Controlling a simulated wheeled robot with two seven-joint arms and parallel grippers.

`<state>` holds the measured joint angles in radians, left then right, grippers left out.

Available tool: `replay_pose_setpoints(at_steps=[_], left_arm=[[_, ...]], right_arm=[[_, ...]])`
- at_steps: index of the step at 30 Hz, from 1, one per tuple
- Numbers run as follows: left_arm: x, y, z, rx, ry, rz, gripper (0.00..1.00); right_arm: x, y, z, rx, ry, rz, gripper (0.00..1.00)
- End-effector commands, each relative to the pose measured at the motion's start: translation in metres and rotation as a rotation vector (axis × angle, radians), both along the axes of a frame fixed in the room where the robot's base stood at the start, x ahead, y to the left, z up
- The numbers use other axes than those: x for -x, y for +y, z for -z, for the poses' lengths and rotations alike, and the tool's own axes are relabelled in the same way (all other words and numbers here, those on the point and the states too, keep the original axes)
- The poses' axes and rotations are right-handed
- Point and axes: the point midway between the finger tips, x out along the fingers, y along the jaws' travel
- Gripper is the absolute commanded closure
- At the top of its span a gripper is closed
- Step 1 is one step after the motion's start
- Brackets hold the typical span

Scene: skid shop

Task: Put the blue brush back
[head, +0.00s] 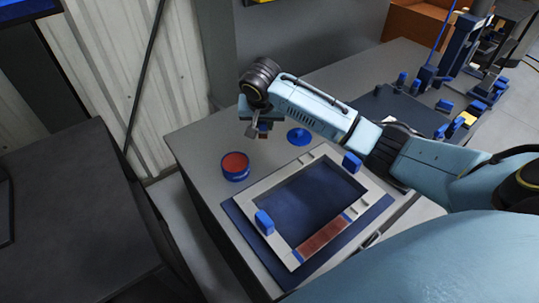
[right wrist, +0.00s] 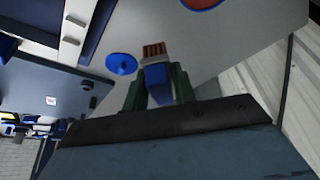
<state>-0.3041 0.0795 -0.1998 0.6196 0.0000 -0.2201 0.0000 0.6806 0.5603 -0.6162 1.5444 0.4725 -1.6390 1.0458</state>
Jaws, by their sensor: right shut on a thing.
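The blue brush (right wrist: 157,82) shows in the right wrist view as a blue body with brown bristles pointing away from my wrist. My right gripper (right wrist: 155,92) is shut on it, one dark green finger on each side. In the head view my right gripper (head: 258,128) is above the far left part of the grey table (head: 205,135), and only a small part of the brush shows under it. A round blue piece with a raised middle (head: 299,136) lies on the table right of the gripper. It also shows in the right wrist view (right wrist: 121,63). My left gripper is out of view.
A blue tub with red contents (head: 236,166) stands near the table's left edge. A pale frame (head: 284,247) with blue blocks and a reddish strip lies in front, on a dark blue sheet. Several blue parts and a dark mat (head: 385,106) are at the right.

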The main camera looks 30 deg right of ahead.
Motion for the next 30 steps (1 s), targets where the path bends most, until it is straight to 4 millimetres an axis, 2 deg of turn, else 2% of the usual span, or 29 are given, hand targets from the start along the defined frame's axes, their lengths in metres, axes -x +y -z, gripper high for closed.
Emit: replay_pose_setpoints(at_steps=[3, 8, 16, 23, 30], left_arm=[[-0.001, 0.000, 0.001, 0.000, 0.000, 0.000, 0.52], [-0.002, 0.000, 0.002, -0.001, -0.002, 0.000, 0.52], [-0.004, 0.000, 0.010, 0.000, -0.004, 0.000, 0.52], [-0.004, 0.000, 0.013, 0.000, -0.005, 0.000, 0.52], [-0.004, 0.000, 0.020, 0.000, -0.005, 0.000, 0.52]], right_arm=[[-0.010, -0.019, 0.011, 0.009, -0.003, 0.072, 0.92], [-0.014, -0.031, 0.021, 0.016, -0.006, 0.116, 0.92], [-0.015, -0.032, 0.069, 0.017, -0.006, 0.122, 0.92], [-0.015, -0.032, 0.088, 0.016, -0.006, 0.122, 0.92], [-0.015, -0.032, 0.119, 0.017, -0.007, 0.121, 0.92]])
